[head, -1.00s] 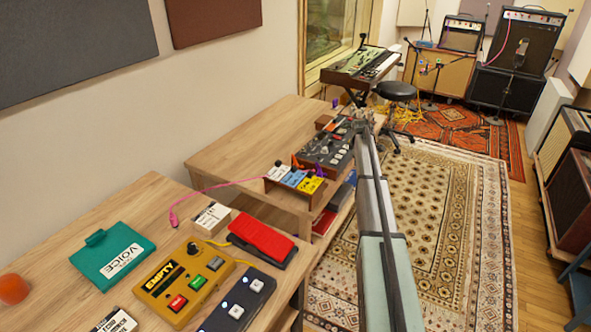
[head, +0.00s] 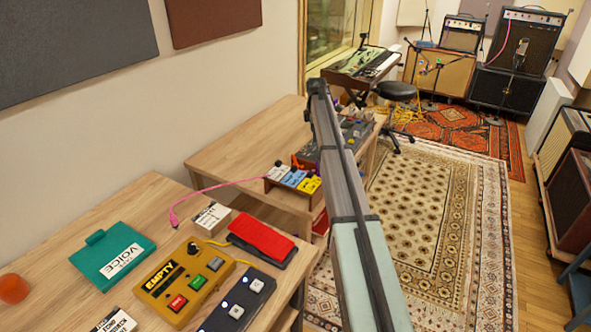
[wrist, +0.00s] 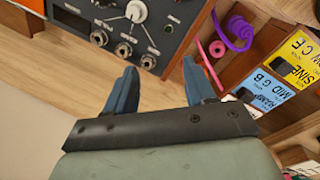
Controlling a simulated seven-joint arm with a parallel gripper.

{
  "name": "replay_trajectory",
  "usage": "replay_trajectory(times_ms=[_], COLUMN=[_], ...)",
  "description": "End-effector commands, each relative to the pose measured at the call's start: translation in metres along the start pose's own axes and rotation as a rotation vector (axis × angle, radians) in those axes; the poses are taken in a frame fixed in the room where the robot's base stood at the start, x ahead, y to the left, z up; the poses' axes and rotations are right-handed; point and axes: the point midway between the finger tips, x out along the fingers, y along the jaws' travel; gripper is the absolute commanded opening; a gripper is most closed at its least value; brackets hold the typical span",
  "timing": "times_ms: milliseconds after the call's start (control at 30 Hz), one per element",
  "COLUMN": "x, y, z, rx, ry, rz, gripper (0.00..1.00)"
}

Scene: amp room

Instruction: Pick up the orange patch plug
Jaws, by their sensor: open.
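The orange patch plug (head: 297,161) shows as a small orange piece in the head view, by the left end of the dark knob panel and behind the row of coloured pedals. I cannot make it out in the wrist view. My gripper (wrist: 160,82) is open and empty in the wrist view, its two blue fingers apart over bare wood beside the panel. In the head view my arm hides the fingers.
The dark panel (wrist: 140,35) with knobs and jacks lies beyond my fingers in the wrist view. A purple plug (wrist: 240,32), a pink plug (wrist: 216,48) and coloured pedals (wrist: 290,75) are to the right. An orange ball-like thing (head: 13,289) sits on the near table.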

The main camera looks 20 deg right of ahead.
Motion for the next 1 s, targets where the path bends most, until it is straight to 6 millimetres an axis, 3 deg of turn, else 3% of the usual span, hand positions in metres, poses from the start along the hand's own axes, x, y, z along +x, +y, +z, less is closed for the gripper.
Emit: replay_trajectory(times_ms=[33,100,200,300,467,1000], x=[-0.009,-0.019,-0.030,-0.034,-0.027,0.047], y=[-0.011,-0.024,-0.038,-0.045,-0.049,-0.062], z=[-0.026,-0.052,-0.076,-0.088,-0.091,-0.094], rx=[-0.040,-0.085,-0.131,-0.154,-0.162,-0.159], ry=[0.015,0.033,0.051,0.060,0.063,0.063], rz=[-0.040,-0.093,-0.145,-0.174,-0.184,-0.182], gripper=[0.54,0.54,0.54,0.54,0.54,0.54])
